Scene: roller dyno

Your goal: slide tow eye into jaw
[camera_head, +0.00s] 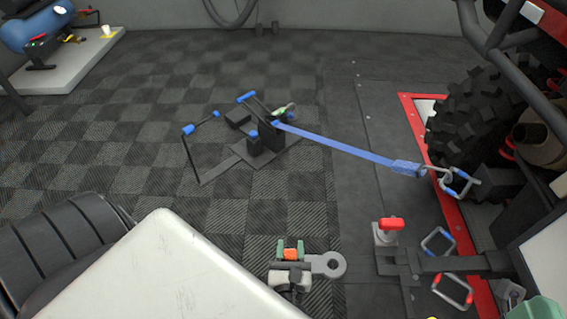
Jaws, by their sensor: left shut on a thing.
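The tow eye (327,265) is a flat grey ring plate, low in the middle of the head view. My left gripper (291,252) has its green-tipped fingers shut on an orange part at the left end of the tow eye. The ring end points right, towards the jaw (396,260). The jaw is a dark bracket at the left end of a dark bar, with a red-topped grey piece above it. A gap shows between ring and jaw. Their relative height is hard to tell. My right gripper is not in view.
A blue strap (340,148) runs from a black floor stand (262,140) to a shackle (458,182) by a knobbly tyre (475,115). Two more shackles (438,242) (452,290) are near the bar (465,262).

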